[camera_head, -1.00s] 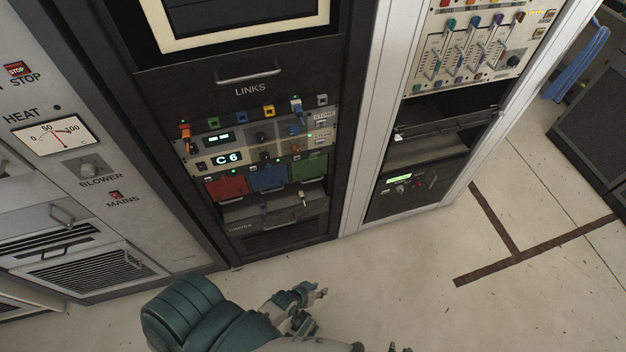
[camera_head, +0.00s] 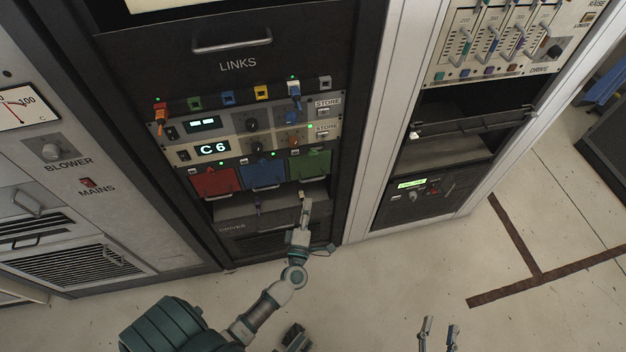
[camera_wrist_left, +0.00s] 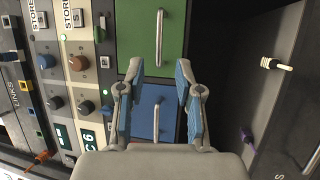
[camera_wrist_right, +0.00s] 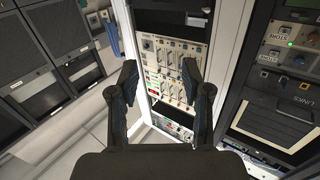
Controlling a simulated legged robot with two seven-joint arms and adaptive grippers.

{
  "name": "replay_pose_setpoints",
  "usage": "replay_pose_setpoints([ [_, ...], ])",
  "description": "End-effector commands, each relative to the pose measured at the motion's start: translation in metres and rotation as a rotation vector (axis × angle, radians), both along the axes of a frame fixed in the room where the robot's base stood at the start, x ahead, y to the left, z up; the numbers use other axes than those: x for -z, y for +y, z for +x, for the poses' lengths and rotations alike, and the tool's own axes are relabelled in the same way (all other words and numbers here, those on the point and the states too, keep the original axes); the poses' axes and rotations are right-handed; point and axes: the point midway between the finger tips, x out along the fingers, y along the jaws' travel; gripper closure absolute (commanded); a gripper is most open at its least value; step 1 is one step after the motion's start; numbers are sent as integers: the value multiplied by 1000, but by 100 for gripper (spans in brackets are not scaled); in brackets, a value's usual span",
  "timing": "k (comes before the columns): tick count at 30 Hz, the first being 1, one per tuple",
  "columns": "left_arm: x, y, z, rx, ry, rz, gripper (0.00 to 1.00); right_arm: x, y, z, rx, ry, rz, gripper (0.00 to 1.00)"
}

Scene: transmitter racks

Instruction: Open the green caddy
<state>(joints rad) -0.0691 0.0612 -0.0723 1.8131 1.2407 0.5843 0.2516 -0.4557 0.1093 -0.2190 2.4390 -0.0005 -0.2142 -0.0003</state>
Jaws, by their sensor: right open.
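The green caddy (camera_head: 314,161) is the rightmost of three coloured caddies in the LINKS rack; its front is closed. It also shows in the left wrist view (camera_wrist_left: 174,30), with a metal bar handle (camera_wrist_left: 160,38) on its face. My left gripper (camera_head: 304,206) is in front of the rack, just below the green caddy in the head view. In its wrist view the left gripper (camera_wrist_left: 159,68) is open and empty, its fingertips framing the handle's end, apart from it. My right gripper (camera_head: 439,325) is open and empty over the floor, well away from the rack.
The blue caddy (camera_head: 262,174) and red caddy (camera_head: 213,182) sit to the left of the green one. Above are a panel with a C6 display (camera_head: 212,148) and knobs. A grey shelf (camera_head: 235,208) with small plugs lies below.

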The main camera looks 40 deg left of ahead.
Motion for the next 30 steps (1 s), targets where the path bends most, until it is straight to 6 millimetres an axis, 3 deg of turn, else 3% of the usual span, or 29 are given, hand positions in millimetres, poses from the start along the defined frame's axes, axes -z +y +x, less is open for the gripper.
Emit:
replay_pose_setpoints([
  [6,-9,23,45,0,-1,2,65,-5,1,1,-1,-51,17,52],
  [12,-14,37,73,1,1,3,65,-13,2,1,0,-101,31,52],
  [25,-17,43,84,0,1,2,65,-17,2,2,0,-128,38,52],
  [26,-17,43,84,0,1,2,67,-17,2,2,0,-128,38,52],
  [30,-17,42,84,1,1,2,100,-17,2,2,0,-127,38,52],
])
